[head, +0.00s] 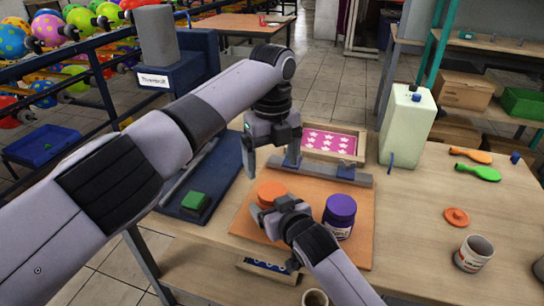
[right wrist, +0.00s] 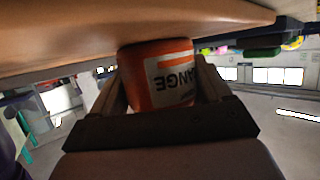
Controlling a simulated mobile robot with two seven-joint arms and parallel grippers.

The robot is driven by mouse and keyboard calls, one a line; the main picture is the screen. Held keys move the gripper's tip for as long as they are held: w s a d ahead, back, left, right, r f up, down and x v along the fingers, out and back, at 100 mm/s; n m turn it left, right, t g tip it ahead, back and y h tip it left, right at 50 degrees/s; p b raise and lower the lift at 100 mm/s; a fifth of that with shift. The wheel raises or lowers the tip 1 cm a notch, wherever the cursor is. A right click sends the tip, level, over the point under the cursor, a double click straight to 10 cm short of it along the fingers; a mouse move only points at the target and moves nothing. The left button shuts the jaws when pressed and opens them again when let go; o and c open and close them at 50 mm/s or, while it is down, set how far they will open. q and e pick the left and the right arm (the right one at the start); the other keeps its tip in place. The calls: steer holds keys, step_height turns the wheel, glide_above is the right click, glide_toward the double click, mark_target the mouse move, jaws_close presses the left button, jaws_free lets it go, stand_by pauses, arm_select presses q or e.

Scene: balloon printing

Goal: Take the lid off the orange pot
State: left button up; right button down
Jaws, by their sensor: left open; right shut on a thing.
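The orange pot (head: 271,190) stands on the orange board (head: 362,235), with its orange top showing. My right gripper (head: 283,206) is shut around its side. In the right wrist view the orange pot (right wrist: 160,75), with a label reading "ANGE", sits between the two fingers. My left gripper (head: 271,160) is open and empty, fingers pointing down, above and behind the pot. Whether the pot's lid is seated tightly cannot be told.
A purple pot (head: 340,214) stands close right of the right gripper. A loose orange disc-like lid (head: 457,216) and an open white pot (head: 473,254) are at the right. A pink-patterned screen frame (head: 330,142) is behind. A green block (head: 195,201) lies left.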

mark_target(272, 191)
arm_select(q)
step_height(272, 191, down, 7)
steer(key=shift+f, duration=0.15)
stand_by(0.4)
steer(key=c, duration=1.1)
steer(key=n, duration=0.6)
steer(key=shift+n, duration=0.4)
steer(key=o, duration=1.2)
steer(key=shift+c, duration=0.2)
